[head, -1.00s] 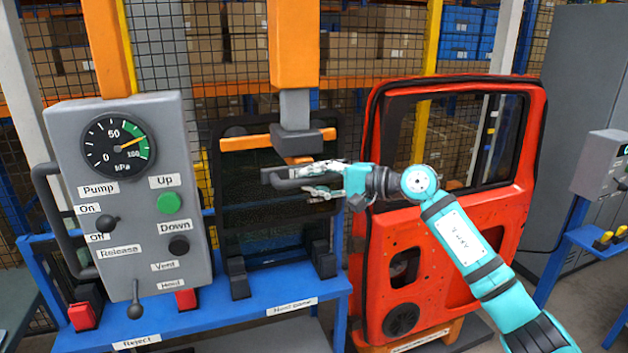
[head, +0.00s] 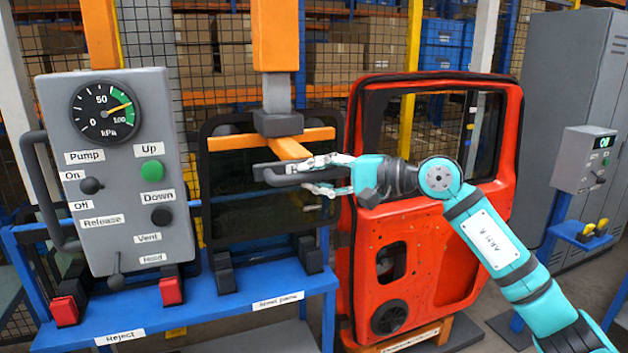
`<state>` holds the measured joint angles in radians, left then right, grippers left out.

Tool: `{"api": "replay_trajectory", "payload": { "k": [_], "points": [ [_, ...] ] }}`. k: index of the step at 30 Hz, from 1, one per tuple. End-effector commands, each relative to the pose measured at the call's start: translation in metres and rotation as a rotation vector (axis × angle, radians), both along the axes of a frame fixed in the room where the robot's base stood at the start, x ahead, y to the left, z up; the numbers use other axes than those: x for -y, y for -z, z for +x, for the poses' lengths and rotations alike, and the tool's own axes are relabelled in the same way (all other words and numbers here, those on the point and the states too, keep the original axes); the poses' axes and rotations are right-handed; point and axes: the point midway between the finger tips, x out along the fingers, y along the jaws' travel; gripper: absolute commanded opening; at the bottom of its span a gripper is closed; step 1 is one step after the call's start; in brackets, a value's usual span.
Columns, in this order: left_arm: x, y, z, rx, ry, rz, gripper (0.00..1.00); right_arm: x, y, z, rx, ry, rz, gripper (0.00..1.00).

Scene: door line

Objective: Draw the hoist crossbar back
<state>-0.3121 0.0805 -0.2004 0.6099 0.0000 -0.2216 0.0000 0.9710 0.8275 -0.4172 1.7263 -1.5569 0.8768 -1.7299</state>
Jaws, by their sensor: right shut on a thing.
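The hoist crossbar (head: 232,142) is an orange bar that hangs under a grey block (head: 278,123) on the orange hoist column (head: 275,38). A short orange stem (head: 291,149) runs from it toward me to a dark handle (head: 272,174). My right gripper (head: 312,174) comes in from the right and is shut on this handle, its fingers around the handle's right part. Behind and below the crossbar stands a dark glass pane (head: 262,196) in black supports. My left gripper is not in view.
A grey control box (head: 120,205) with gauge, knobs and buttons stands at left. A blue bench (head: 205,305) runs below the pane. A red door (head: 425,235) stands close behind my right arm. A small grey box (head: 588,160) is at far right.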

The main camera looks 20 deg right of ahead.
Motion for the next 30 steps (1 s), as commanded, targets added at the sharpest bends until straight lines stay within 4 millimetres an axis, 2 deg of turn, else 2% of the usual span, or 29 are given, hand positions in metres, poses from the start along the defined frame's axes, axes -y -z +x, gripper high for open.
{"api": "replay_trajectory", "payload": {
  "k": [1, 3, 4, 9, 17, 20, 30],
  "points": [
    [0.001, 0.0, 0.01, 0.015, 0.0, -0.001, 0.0, -0.003, 0.008, -0.001, -0.014, -0.01, -0.014, 0.0],
    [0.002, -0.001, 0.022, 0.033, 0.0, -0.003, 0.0, -0.003, 0.008, -0.001, -0.014, -0.01, -0.014, 0.0],
    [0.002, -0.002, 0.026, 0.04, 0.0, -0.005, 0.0, -0.003, 0.008, -0.001, -0.015, -0.01, -0.014, 0.21],
    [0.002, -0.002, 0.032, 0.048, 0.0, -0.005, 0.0, -0.003, 0.007, -0.001, -0.012, -0.008, -0.012, 0.42],
    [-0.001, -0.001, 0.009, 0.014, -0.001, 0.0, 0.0, -0.001, 0.004, -0.001, -0.008, -0.005, -0.007, 0.42],
    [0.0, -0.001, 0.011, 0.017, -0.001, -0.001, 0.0, 0.005, 0.003, -0.005, -0.008, -0.002, -0.008, 0.42],
    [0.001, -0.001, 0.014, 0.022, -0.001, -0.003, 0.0, 0.053, -0.005, -0.049, -0.011, 0.0, -0.01, 0.42]
  ]
}}
